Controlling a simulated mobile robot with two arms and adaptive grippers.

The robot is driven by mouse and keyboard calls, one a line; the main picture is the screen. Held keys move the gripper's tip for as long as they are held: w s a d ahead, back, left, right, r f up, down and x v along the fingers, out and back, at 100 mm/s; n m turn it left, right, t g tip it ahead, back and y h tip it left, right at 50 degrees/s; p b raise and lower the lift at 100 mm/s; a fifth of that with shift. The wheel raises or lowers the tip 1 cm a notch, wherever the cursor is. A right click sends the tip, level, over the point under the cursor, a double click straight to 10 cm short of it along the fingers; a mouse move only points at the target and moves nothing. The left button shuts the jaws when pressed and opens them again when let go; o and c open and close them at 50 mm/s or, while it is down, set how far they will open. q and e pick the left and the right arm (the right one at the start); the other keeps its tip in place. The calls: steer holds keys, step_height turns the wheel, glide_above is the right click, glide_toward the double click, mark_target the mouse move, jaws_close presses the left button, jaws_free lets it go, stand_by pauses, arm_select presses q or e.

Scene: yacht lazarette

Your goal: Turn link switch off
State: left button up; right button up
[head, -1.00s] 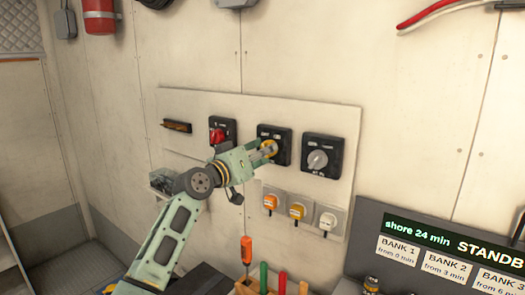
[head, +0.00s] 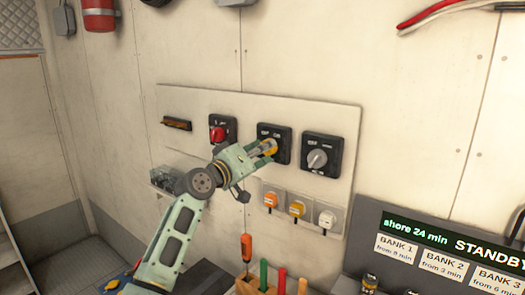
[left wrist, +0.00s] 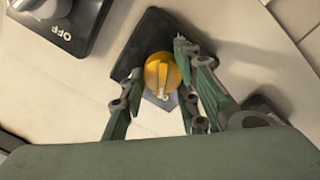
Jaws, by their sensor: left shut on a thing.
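A black switch plate (head: 282,136) with a yellow knob (head: 270,147) is mounted on the pale wall panel, between a red-knobbed switch (head: 217,134) and a grey-knobbed switch (head: 317,158). My left gripper (head: 266,150) reaches it from the lower left and is shut on the yellow knob. In the left wrist view the yellow knob (left wrist: 162,76) sits between the two fingers, its pale pointer mark facing down in the picture. The lettering on its plate is too small or hidden to read. My right gripper is not in view.
A grey box with a lit display (head: 420,232) stands at the right. Several tool handles (head: 264,275) rise from a holder below.

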arm_select(q)
steer(key=o, duration=0.7)
steer(key=shift+s+d+r, duration=0.1)
steer(key=shift+r, duration=0.05)
steer(key=o, duration=0.3)
steer(key=shift+d, duration=0.15)
steer(key=v, duration=1.2)
